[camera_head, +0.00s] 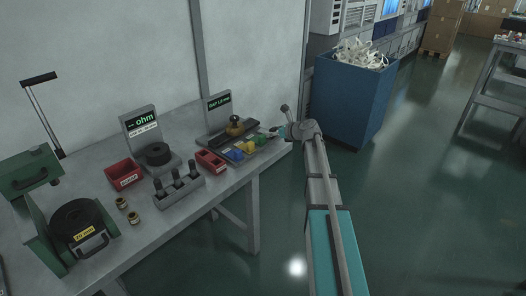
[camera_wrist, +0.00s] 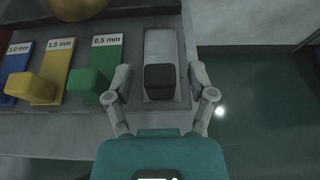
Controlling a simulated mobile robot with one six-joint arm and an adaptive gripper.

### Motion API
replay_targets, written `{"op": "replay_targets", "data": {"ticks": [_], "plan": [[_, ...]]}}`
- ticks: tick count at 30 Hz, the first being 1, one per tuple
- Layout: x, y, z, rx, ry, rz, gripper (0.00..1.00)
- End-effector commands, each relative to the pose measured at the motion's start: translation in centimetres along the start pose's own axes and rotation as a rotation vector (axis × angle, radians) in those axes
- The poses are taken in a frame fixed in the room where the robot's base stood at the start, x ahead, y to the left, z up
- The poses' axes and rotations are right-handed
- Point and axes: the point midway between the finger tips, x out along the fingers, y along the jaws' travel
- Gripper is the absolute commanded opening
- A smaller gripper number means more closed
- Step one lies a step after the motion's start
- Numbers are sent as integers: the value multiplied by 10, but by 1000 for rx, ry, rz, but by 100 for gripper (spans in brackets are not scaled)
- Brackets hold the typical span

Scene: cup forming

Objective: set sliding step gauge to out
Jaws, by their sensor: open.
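The step gauge (camera_head: 237,136) stands at the right end of the bench, with a dark top, a brass knob and coloured slides. In the wrist view its green slide (camera_wrist: 96,68) reads 0.5 mm, its yellow slide (camera_wrist: 53,73) 1.5 mm and its blue slide (camera_wrist: 19,70) 1.0 mm. To their right is a grey slide (camera_wrist: 160,46) with a black block (camera_wrist: 160,82) at its near end. My gripper (camera_wrist: 161,73) is open, its fingers on either side of the black block. Contact cannot be told. The head view shows my gripper (camera_head: 276,132) at the gauge's right end.
A display (camera_head: 219,102) stands behind the gauge. Red bins (camera_head: 211,161), a holder with black pegs (camera_head: 179,188), brass rings and a black coil are to its left. A blue bin (camera_head: 350,98) stands beyond the bench. The floor right of the bench edge is clear.

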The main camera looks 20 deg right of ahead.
Motion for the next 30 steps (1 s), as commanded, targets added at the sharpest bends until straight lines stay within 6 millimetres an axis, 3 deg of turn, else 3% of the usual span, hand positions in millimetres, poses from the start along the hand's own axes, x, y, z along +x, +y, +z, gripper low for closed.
{"op": "replay_targets", "data": {"ticks": [15, 30], "plan": [[47, -1, 20, -1, 0, 1, 71], [-28, 1, 20, 2, -1, -2, 71]]}}
